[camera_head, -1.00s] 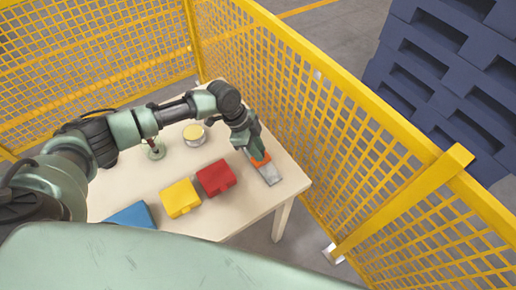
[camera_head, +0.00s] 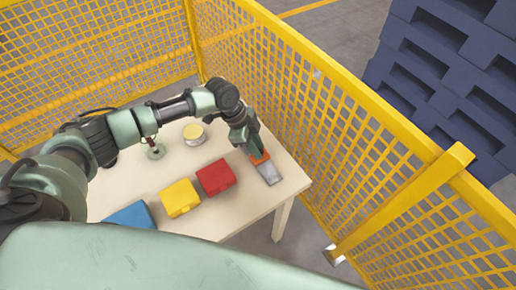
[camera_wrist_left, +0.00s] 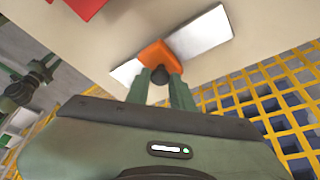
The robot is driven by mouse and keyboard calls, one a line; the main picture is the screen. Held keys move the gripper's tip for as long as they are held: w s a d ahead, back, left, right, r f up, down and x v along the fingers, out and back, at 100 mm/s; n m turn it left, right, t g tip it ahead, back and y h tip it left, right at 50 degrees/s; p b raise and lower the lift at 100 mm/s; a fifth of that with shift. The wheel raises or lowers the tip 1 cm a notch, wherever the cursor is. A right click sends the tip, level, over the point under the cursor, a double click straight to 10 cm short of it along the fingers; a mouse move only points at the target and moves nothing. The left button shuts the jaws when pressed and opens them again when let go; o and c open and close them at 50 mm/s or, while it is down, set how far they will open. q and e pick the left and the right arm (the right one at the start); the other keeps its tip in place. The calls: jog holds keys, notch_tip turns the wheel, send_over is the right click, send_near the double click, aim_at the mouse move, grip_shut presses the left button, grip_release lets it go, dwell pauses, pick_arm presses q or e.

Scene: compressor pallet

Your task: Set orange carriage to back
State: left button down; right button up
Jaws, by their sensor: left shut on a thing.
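The orange carriage (camera_head: 259,158) sits on a flat grey metal rail (camera_head: 271,177) at the right end of the table. In the left wrist view the carriage (camera_wrist_left: 160,54) straddles the light rail (camera_wrist_left: 205,34), with rail showing on both sides of it. My left gripper (camera_head: 255,153) comes down on the carriage from above. Its two fingers (camera_wrist_left: 160,76) are closed around a dark round knob (camera_wrist_left: 160,74) at the carriage. In the head view the gripper hides the far part of the rail. My right gripper is in neither view.
A red block (camera_head: 216,177), a yellow block (camera_head: 180,198) and a blue block (camera_head: 132,215) stand on the cream table (camera_head: 237,205). Yellow mesh fence (camera_head: 330,130) runs close along the table's right side.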

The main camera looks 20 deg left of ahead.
pick_arm(q)
jog(key=w+a+b, duration=0.1)
jog(key=a, duration=0.1)
jog(key=w+a+b, duration=0.1)
jog(key=w+a, duration=0.1)
jog(key=w+a+b, duration=0.1)
jog(key=a, duration=0.1)
jog(key=shift+w+f+b, duration=0.2)
jog(key=shift+w+b, duration=0.15)
jog(key=shift+b, duration=0.05)
jog(key=shift+w+a+r, duration=0.15)
jog(key=shift+w+a, duration=0.05)
jog(key=shift+r, duration=0.15)
jog(key=c, duration=1.2)
grip_release()
jog(key=shift+a, duration=0.15)
jog(key=b+v, duration=0.1)
jog(key=v, duration=0.6)
jog(key=shift+a+r+b, duration=0.2)
jog(key=shift+r+b, duration=0.1)
jog(key=shift+b, duration=0.05)
